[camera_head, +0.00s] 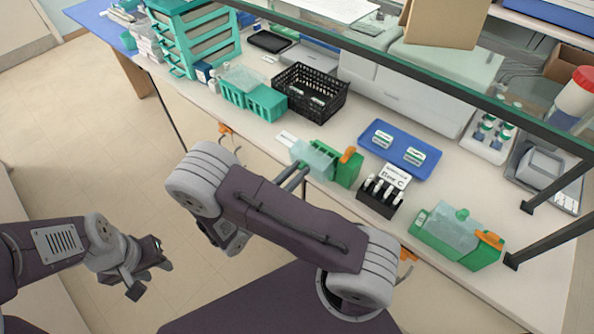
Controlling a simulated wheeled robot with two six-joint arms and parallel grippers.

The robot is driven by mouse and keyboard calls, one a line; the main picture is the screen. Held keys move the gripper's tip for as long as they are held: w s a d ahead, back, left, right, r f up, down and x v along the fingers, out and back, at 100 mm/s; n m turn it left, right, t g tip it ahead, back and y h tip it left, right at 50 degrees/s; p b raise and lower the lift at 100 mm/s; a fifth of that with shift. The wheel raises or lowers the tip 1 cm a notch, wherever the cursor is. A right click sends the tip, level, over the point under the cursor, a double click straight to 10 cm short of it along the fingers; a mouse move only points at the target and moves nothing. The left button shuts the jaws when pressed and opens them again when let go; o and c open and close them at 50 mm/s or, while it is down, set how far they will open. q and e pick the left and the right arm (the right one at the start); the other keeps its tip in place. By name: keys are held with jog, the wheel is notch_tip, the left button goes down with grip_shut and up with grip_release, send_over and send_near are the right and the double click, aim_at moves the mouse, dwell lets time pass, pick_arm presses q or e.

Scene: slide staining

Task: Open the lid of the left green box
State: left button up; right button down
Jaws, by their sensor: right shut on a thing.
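The left green box (346,173) stands near the table's front edge, with an orange clip (350,154) at its right end. Its pale translucent lid (318,156) shows at the box's left side; I cannot tell how far it is raised. My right gripper (299,173) reaches in at the front left of this box, its fingers at the lid and shut on it. The contact is small and partly hidden by my arm. My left gripper (149,279) is open and empty, over the floor at the left, far from the box.
A second green box (457,256) with a translucent lid stands at the right. Between the boxes are a black tube rack (379,204) with a label card and a blue tray (400,140). A black basket (312,91) and a teal rack (266,103) stand behind left. A shelf edge crosses above.

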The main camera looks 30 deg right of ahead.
aim_at(308, 157)
dwell(0.7)
jog(key=r+y+p, duration=0.1)
jog(key=p, duration=0.1)
jog(key=d+r+y+p, duration=0.1)
jog(key=p, duration=0.2)
jog(key=r+g+p, duration=0.1)
jog(key=p, duration=0.1)
jog(key=shift+w+d+r+y+p, duration=0.15)
jog(key=shift+w+d+y+p, duration=0.15)
jog(key=shift+d+y, duration=0.1)
jog(key=shift+w+d+y, duration=0.1)
jog(key=shift+y, duration=0.3)
jog(key=shift+f, duration=0.2)
jog(key=c, duration=1.3)
grip_release()
jog(key=b+v, duration=0.1)
jog(key=v, duration=0.8)
jog(key=shift+w, duration=0.15)
